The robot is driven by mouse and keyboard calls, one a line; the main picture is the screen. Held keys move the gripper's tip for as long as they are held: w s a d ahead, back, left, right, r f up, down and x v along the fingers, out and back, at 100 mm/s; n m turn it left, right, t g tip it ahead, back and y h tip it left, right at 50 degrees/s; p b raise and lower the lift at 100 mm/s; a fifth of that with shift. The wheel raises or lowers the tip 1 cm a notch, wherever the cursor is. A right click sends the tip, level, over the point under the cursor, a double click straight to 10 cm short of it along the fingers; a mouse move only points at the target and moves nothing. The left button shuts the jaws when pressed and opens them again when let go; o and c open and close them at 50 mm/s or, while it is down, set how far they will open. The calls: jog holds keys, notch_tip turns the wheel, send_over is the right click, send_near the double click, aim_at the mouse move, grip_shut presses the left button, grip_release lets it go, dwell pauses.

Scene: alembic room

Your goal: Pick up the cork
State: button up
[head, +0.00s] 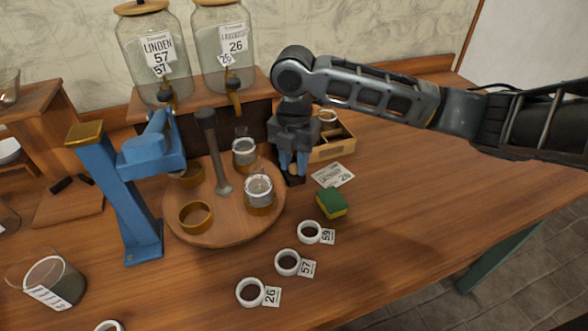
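My gripper (293,166) points down at the back of the wooden table, right of the round turntable. Its two blue fingers are apart. A small tan piece (293,170), which looks like the cork, shows between the fingertips, just above a small dark block (294,181). I cannot tell whether the fingers touch it, and the gripper hides part of this spot.
The round wooden turntable (228,230) holds jars, brass rings and a dark upright rod. A blue press (118,200) stands left. A wooden box (338,147) is close right of my gripper. A green-yellow sponge (331,203) and white rings lie in front. The table's right side is clear.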

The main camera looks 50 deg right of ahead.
grip_shut()
dwell(0.3)
